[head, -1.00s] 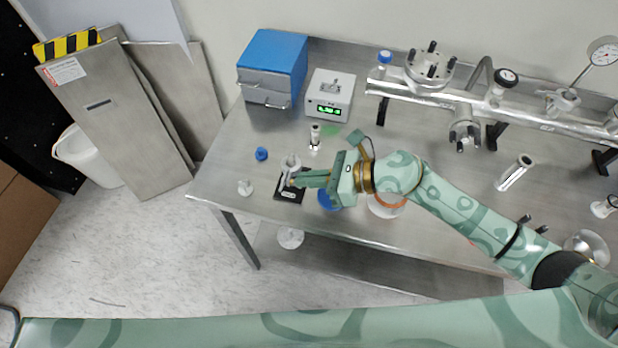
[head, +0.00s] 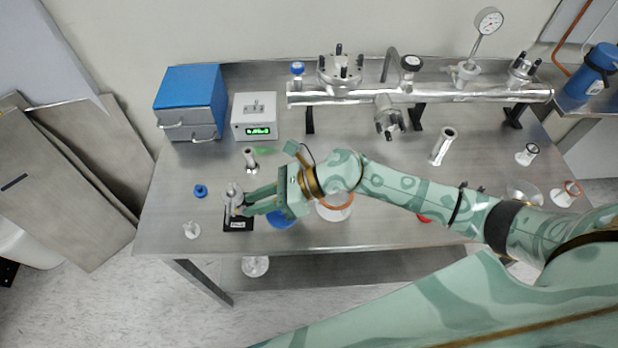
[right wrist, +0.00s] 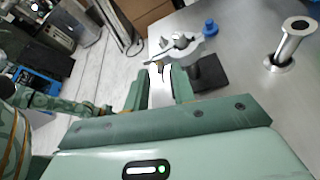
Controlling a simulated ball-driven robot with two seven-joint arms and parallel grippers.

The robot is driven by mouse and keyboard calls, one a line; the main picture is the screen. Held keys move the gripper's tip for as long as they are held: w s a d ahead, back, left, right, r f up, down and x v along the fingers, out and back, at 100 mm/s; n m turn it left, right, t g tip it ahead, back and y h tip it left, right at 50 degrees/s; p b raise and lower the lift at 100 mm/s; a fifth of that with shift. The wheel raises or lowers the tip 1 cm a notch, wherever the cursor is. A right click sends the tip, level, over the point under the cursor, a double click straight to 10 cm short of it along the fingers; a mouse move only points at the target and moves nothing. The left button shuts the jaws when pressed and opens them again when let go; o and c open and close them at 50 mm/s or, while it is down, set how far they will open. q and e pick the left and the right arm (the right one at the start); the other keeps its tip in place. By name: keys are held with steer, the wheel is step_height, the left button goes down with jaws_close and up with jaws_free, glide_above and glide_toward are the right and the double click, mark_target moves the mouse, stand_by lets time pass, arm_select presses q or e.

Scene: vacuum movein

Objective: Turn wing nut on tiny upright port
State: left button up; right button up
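The tiny upright port (head: 232,190) stands on a small black base (head: 238,224) near the table's front left. In the right wrist view a silver clamp (right wrist: 180,48) sits around the top of the port, and the black base (right wrist: 210,75) is below it. My left gripper does not show.
A blue cap (head: 200,190), a small white fitting (head: 191,230) and a short metal tube (head: 250,160) stand near the port. A gauge box (head: 254,117) and blue case (head: 190,100) are behind. A long metal manifold (head: 450,97) runs along the back. The front left table edge is close.

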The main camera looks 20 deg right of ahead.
steer(key=v, duration=1.5)
steer(key=shift+d+r, duration=0.1)
steer(key=shift+r, duration=0.05)
